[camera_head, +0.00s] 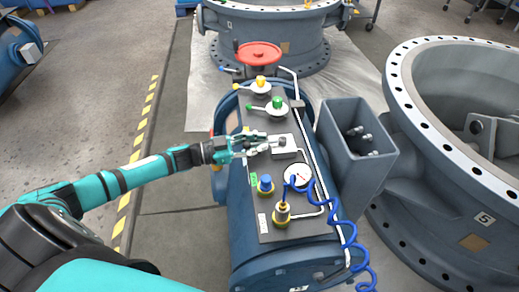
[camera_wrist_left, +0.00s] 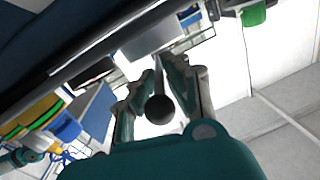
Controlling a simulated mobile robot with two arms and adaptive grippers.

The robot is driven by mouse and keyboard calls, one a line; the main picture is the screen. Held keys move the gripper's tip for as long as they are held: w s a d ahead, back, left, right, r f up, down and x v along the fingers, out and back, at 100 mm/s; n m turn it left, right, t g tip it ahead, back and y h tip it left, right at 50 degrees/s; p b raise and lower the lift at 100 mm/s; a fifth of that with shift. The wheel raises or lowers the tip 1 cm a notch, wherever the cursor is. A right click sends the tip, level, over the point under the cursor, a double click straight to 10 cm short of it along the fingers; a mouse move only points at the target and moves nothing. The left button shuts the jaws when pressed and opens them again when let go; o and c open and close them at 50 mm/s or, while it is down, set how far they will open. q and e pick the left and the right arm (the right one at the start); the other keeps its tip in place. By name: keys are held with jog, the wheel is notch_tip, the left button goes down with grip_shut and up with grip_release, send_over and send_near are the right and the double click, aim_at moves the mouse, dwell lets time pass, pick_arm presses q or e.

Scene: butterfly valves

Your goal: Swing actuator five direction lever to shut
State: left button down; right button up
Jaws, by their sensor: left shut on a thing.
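The blue cylindrical actuator (camera_head: 245,225) stands in the middle of the head view with a dark panel (camera_head: 262,185) along its top. My left gripper (camera_head: 268,145) reaches in from the left over this panel and is shut on the direction lever at the small grey valve block (camera_head: 284,152). In the left wrist view the lever's dark ball knob (camera_wrist_left: 160,109) and thin rod show between the two fingers of my gripper (camera_wrist_left: 170,80). The knob is on the palm side of the fingertips. The lever is mostly hidden by the fingers in the head view. My right gripper is out of view.
On the panel are a green-knobbed valve (camera_head: 277,103), a yellow-knobbed valve (camera_head: 260,82), a red handwheel (camera_head: 259,54), a gauge (camera_head: 298,176) and a blue knob (camera_head: 265,183). A blue coiled hose (camera_head: 347,232) hangs right. A grey open box (camera_head: 357,140) and large valve body numbered 5 (camera_head: 483,219) stand right.

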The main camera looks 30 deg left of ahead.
pick_arm(q)
jog(key=shift+w+a+r, duration=0.1)
jog(key=c, duration=1.4)
grip_release()
jog(key=shift+s+a, duration=0.35)
jog(key=v, duration=1.1)
